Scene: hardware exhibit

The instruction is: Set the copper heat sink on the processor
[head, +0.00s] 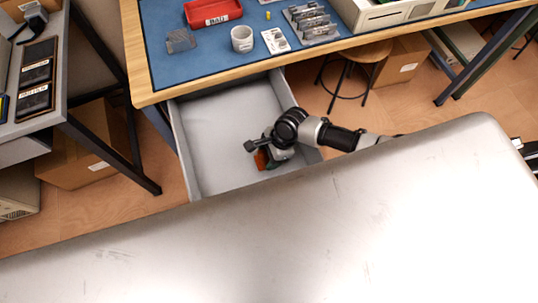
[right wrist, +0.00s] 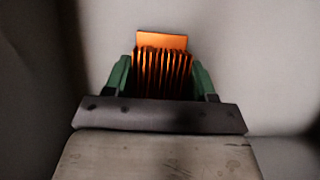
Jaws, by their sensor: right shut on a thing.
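The copper heat sink (right wrist: 163,65), a finned orange block with a flat plate at its far end, sits between the two green fingers of my right gripper (right wrist: 162,78) in the right wrist view. The fingers are shut on its sides. In the head view my right gripper (head: 268,158) is low inside the open grey drawer (head: 225,120), near its right wall. A bit of the heat sink (head: 262,160) shows there as orange. I cannot tell whether it touches the drawer floor. I cannot make out the processor for certain. My left gripper is not in view.
A blue-topped workbench (head: 200,72) stands above the drawer. It holds a red bin (head: 213,12), a white mug (head: 242,39), a small white card (head: 275,41), a rack (head: 312,25) and a beige case (head: 385,12). A stool (head: 357,58) stands right of the drawer.

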